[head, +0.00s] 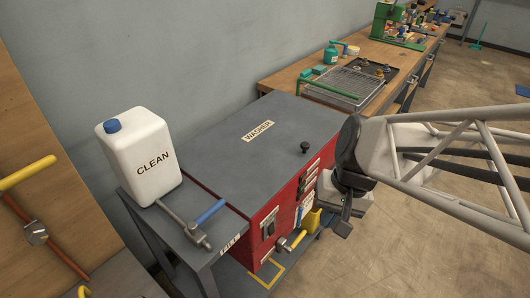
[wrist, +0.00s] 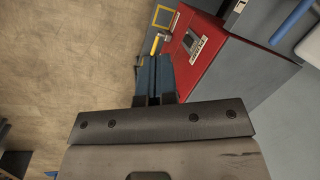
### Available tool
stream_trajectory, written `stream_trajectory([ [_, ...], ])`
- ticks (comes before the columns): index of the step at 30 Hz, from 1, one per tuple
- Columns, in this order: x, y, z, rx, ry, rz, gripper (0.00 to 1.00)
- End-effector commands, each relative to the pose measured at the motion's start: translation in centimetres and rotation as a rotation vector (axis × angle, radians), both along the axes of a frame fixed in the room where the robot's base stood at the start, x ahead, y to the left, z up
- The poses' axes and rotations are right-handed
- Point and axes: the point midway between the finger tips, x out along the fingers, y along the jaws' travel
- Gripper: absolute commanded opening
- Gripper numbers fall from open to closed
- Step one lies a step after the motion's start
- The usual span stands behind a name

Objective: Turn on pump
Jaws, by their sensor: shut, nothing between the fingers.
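The washer (head: 240,135) is a grey-topped cabinet with a red front (head: 283,215), lettered "WASHER" on its lid. A dark switch plate (head: 268,226) sits on the left part of the red front. A dark switch-like plate (wrist: 189,41) with a white label beside it also shows in the wrist view. I cannot read which control is the pump's. My gripper (head: 341,229) is shut and empty, in front of the right part of the red front in the head view. Its fingers (wrist: 153,62) point toward the red front in the wrist view, apparently apart from it.
A yellow-handled valve (head: 290,242) sticks out low on the front. A black knob (head: 305,147) rises from the lid. A wooden bench (head: 385,52) runs behind.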

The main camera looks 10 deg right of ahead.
Motion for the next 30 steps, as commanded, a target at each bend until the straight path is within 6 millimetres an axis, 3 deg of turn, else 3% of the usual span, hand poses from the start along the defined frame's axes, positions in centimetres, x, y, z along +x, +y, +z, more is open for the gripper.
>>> stream_trajectory([
  [3, 0.2, 0.5, -2.5, 0.097, 0.095, -0.078, 0.00],
  [12, 0.8, 1.9, -7.6, 0.352, 0.297, -0.288, 0.00],
  [30, 3.3, 2.5, -16.0, 0.867, 0.578, -0.789, 0.00],
])
